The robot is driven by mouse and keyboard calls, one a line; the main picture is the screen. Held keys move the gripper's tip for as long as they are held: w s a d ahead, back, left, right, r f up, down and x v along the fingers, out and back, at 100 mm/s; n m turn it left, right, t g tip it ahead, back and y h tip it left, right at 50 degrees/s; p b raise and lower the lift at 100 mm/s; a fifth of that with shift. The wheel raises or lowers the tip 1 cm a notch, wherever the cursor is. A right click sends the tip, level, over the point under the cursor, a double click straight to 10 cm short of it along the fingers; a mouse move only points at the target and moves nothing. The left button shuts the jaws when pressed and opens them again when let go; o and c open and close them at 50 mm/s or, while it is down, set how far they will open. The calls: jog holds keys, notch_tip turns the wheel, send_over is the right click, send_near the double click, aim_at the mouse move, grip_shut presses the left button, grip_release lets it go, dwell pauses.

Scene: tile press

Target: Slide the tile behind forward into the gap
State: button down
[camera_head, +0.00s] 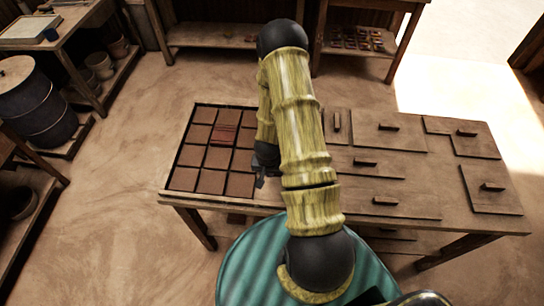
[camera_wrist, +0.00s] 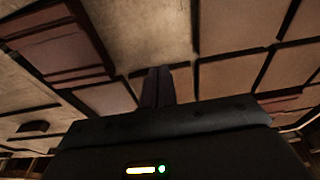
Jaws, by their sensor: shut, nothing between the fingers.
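In the head view a dark-framed tray (camera_head: 166,186) of square brown tiles lies on the left half of the workbench. One tile (camera_head: 223,135) with a darker red, banded top sits among the plain ones. My gripper (camera_head: 260,182) is low at the tray's right front side, beside a front-row tile (camera_head: 240,185). In the wrist view my gripper's fingers (camera_wrist: 157,82) are shut and empty, close over the tiles. A paler square area (camera_wrist: 140,35) lies beyond them, with a brown tile (camera_wrist: 232,75) to its right. I cannot tell whether the pale area is the gap. My arm hides the tray's right side.
Wooden boards with dark handles (camera_head: 365,163) cover the right half of the workbench (camera_head: 470,222). A dark barrel (camera_head: 35,105) and shelves stand at the left. The floor left of the workbench is clear.

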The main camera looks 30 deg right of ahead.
jog(key=w+d+p, duration=0.1)
jog(key=w+d, duration=0.1)
jog(key=w, duration=0.1)
jog(key=w+d+p, duration=0.1)
jog(key=w, duration=0.1)
jog(key=shift+d+r+p, duration=0.15)
jog(key=shift+d+p, duration=0.05)
jog(key=shift+p, duration=0.1)
jog(key=shift+w+d+p, duration=0.1)
jog(key=shift+w+p, duration=0.1)
jog(key=shift+p, duration=0.1)
jog(key=shift+f+p, duration=0.3)
jog(key=shift+f, duration=0.1)
jog(key=shift+f+b, duration=0.4)
jog(key=shift+f, duration=0.05)
jog(key=shift+s+f, duration=0.15)
jog(key=shift+s, duration=0.1)
